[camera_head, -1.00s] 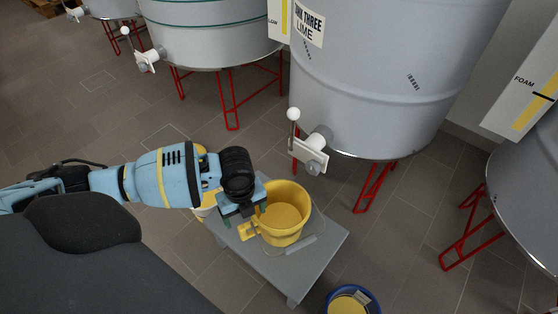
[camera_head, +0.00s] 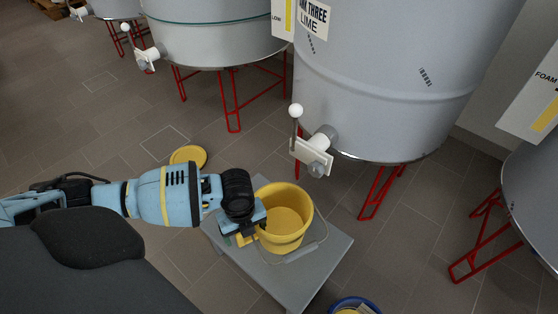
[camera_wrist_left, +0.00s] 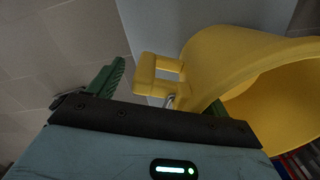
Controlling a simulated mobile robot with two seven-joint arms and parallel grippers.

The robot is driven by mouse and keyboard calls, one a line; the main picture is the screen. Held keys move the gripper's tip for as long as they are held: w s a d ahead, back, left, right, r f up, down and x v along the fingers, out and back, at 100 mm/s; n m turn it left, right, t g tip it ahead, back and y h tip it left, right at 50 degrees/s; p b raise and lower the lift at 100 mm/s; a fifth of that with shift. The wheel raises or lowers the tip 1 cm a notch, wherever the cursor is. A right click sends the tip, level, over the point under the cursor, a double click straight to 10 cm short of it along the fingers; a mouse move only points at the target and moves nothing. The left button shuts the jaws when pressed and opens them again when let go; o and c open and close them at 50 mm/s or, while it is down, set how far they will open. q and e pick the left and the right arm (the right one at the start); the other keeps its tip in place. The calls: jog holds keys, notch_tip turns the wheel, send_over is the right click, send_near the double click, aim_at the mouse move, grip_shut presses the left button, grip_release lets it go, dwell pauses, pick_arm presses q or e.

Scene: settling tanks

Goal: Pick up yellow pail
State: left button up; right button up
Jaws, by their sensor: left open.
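The yellow pail (camera_head: 286,236) stands upright on a grey low table, its open top showing a yellow inside. In the left wrist view the pail (camera_wrist_left: 225,58) fills the right side, with a squared yellow lug (camera_wrist_left: 158,80) sticking out from its wall. My left gripper (camera_head: 246,236) is at the pail's left side, over the lug, in the head view. In the left wrist view my left gripper (camera_wrist_left: 160,98) is open, with the lug between its green fingers. The right finger is mostly hidden by the pail. My right gripper is in neither view.
The grey table (camera_head: 322,256) has bare room right of the pail. A grey tank (camera_head: 395,80) on red legs, with a white-knobbed valve (camera_head: 313,155), stands just behind. A yellow disc (camera_head: 188,156) lies on the floor; a blue container (camera_head: 372,304) is at the bottom edge.

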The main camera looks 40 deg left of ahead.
pick_arm(q)
jog(key=shift+c, duration=0.2)
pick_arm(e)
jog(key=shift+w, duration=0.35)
pick_arm(q)
jog(key=c, duration=0.5)
jog(key=shift+f, duration=0.1)
grip_shut()
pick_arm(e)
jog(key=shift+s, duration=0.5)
